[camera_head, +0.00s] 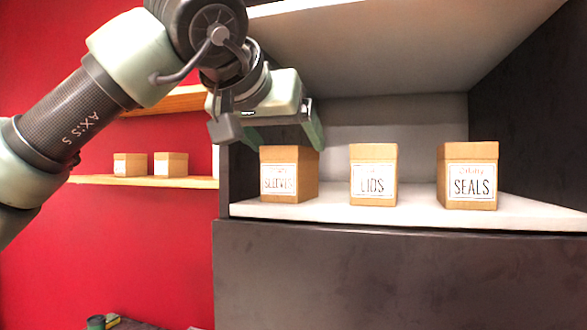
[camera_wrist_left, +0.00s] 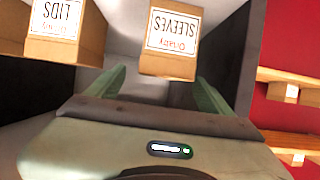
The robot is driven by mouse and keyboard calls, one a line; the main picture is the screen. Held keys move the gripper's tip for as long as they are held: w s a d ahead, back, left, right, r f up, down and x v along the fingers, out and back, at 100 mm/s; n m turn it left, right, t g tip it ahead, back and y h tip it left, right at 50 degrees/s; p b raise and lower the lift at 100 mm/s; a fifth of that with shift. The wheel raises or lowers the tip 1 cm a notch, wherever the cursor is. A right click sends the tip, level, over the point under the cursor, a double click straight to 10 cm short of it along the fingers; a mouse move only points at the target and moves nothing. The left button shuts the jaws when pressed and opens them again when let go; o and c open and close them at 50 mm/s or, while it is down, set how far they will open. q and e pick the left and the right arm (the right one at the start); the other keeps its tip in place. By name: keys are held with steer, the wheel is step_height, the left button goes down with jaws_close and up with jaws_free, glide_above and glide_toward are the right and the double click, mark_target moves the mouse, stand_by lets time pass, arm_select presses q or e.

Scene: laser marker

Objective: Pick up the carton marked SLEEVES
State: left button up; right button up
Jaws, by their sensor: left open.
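The carton marked SLEEVES (camera_head: 289,176) is a brown box with a white label, upright at the left end of the white shelf. In the left wrist view the SLEEVES carton (camera_wrist_left: 170,38) appears upside down, ahead of and between the fingers. My left gripper (camera_head: 284,138) is open, above and just in front of the carton, with its green fingers near the carton's top. In the left wrist view the left gripper's fingers (camera_wrist_left: 158,88) stand apart with nothing between their tips that I can see held. My right gripper is not in view.
The LIDS carton (camera_head: 373,176) and SEALS carton (camera_head: 468,176) stand to the right on the same shelf (camera_head: 410,212), with gaps between. A dark side wall is close left of SLEEVES, and an upper shelf (camera_head: 400,50) hangs above. Two small boxes sit on a wooden shelf (camera_head: 140,181) at left.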

arm_select(q)
steer(key=p+x, duration=0.1)
steer(key=x, duration=0.3)
steer(key=shift+r+p, duration=0.2)
steer(key=shift+p, duration=0.15)
steer(key=shift+w+d+f, duration=0.15)
steer(key=shift+w+f, duration=0.05)
steer(key=shift+w, duration=0.25)
steer(key=shift+s, duration=0.2)
steer(key=shift+c, duration=0.6)
steer(key=c, duration=1.5)
steer(key=shift+c, duration=0.3)
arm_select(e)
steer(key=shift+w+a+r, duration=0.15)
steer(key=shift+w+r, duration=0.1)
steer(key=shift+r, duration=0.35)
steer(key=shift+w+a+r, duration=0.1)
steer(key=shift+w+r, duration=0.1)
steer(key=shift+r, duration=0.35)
arm_select(q)
steer(key=shift+r, duration=0.15)
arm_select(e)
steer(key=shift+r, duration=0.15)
